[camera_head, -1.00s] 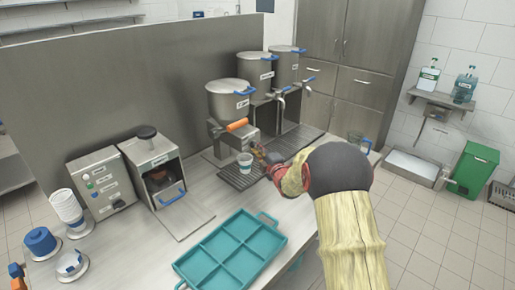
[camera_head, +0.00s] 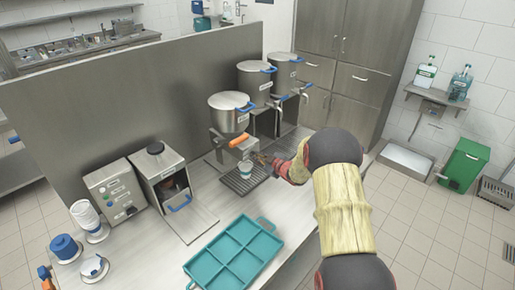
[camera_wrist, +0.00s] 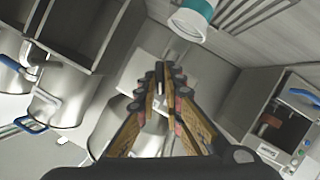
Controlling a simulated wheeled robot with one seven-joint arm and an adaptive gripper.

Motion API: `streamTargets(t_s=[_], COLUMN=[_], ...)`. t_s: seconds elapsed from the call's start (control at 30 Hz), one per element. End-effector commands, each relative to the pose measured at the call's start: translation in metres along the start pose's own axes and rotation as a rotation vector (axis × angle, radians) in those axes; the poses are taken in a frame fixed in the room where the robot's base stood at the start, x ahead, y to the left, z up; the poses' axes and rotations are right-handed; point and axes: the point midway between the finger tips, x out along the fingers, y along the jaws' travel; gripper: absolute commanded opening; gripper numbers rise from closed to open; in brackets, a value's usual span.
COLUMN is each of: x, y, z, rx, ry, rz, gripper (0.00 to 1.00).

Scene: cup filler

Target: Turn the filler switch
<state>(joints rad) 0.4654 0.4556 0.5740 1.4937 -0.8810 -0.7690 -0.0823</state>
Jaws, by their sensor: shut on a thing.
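The filler (camera_head: 227,138) stands on the counter, with a lidded pot (camera_head: 230,120) on top and an orange handle (camera_head: 239,140) at its front. A white cup with a teal band (camera_head: 246,167) stands upright on the drip grille below it. The cup also shows in the wrist view (camera_wrist: 188,22), beyond the fingertips. My gripper (camera_head: 262,159) is at the filler's front right, close to the cup but apart from it. In the wrist view my gripper's fingers (camera_wrist: 160,70) are nearly together, shut on the filler switch, which they mostly hide.
Two more pots on dispensers (camera_head: 256,82) stand behind. A teal compartment tray (camera_head: 234,256) lies in front. An open-doored machine (camera_head: 163,176), a control box (camera_head: 114,192) and stacked cups (camera_head: 86,217) are at left. A tall partition (camera_head: 130,95) runs behind.

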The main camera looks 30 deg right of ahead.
Motion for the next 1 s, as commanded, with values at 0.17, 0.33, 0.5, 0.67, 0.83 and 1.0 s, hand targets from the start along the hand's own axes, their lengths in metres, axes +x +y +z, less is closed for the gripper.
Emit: streamTargets(t_s=[0.17,0.33,0.5,0.67,0.83,1.0], x=[-0.0027,-0.0020,-0.0013,-0.0004,0.0001,0.0004], y=[0.0045,0.0046,0.0050,0.0047,0.0042,0.0044], z=[-0.0030,-0.0015,-0.0001,0.0008,0.0019,0.0022], rx=[0.149,0.277,0.381,0.451,0.495,0.513], ry=[-0.004,-0.004,-0.003,-0.002,-0.002,0.000], rz=[-0.063,-0.116,-0.158,-0.187,-0.205,-0.211], gripper=[0.00,0.00,0.00,0.00,0.00,0.00])
